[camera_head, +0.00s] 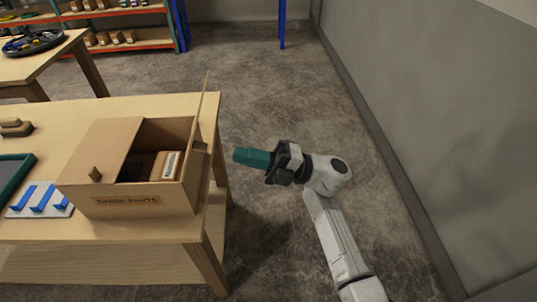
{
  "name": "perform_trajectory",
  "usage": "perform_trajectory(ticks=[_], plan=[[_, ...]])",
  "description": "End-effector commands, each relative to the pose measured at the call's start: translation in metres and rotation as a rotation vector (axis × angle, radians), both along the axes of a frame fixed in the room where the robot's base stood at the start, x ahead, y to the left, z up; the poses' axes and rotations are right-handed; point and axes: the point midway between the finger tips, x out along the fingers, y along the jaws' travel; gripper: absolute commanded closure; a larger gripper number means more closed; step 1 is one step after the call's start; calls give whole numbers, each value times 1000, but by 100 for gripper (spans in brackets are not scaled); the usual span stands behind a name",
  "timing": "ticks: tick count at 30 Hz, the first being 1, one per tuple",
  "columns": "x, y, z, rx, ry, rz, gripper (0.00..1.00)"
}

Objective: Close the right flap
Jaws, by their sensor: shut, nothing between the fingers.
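The left flap (100,145) lies over the left part of the opening and has a small brown knob (95,174). A smaller carton (165,165) with a white label shows inside the open right part. My gripper (237,156) has teal fingers, shut and empty. It points left from beyond the table's right edge, to the right of the flap and apart from it.
A blue-hooked white board (40,213), a green-framed tray (13,178) and a brown brush-like block (16,127) lie left of the box. Another table (40,58) and a shelf (118,48) stand behind. A grey wall (440,130) bounds the right; the floor between is clear.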

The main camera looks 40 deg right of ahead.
Motion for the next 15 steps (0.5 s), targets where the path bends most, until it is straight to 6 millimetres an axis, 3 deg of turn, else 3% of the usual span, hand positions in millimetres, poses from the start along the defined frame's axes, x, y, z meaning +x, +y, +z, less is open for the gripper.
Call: perform_trajectory(ticks=[6, 15], plan=[[19, 27, 16, -1, -2, 2, 100], [28, 39, 19, 0, 0, -1, 100]])
